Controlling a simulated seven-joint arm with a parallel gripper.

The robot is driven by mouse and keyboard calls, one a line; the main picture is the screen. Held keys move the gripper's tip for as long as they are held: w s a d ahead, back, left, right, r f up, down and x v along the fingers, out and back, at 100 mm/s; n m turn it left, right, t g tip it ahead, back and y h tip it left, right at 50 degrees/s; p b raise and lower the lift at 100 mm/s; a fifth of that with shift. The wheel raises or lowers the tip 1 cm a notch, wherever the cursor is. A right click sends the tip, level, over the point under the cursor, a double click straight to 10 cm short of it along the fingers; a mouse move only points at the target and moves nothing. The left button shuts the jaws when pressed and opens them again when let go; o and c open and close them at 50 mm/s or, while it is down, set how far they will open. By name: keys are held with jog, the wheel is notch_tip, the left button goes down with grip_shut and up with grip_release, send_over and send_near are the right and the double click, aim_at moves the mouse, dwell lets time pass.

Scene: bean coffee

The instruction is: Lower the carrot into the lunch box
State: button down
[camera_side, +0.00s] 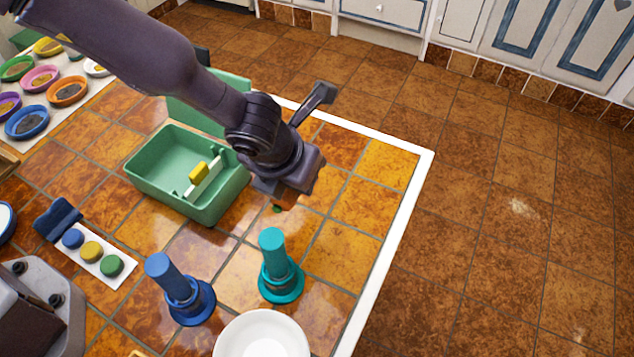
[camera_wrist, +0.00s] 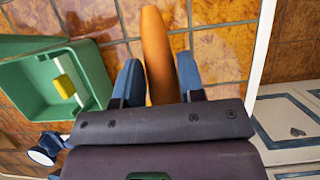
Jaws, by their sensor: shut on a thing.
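The green lunch box (camera_side: 140,180) stands open on the tiled table, with its lid raised at the back. A white divider (camera_side: 206,176) and a yellow block (camera_side: 198,172) are inside it. My gripper (camera_side: 284,192) is to the right of the box, outside its rim and above the table. In the wrist view, the two blue fingers of my gripper (camera_wrist: 159,78) are shut on the orange carrot (camera_wrist: 157,40), which points away between them. In the side view the carrot is mostly hidden by my gripper. The lunch box (camera_wrist: 95,75) lies left of the carrot in the wrist view.
A teal stand (camera_side: 280,268) and a blue stand (camera_side: 180,292) are in front of the gripper, near a white bowl (camera_side: 262,335). A strip with coloured buttons (camera_side: 92,252) lies left. The white table edge (camera_side: 385,245) is at the right.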

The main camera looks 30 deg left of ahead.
jog(key=s+a+r, duration=0.4)
jog(key=s+a, duration=0.1)
jog(key=s, duration=0.2)
jog(key=w+a+r, duration=0.2)
jog(key=a+r, duration=0.1)
jog(key=a, duration=0.8)
jog(key=w+a+f, duration=0.2)
jog(key=a+f, duration=0.2)
jog(key=a, duration=0.4)
jog(key=shift+a+f, duration=0.2)
jog(key=shift+f, duration=0.1)
jog(key=shift+f, duration=2.35)
jog(key=shift+f, duration=2.55)
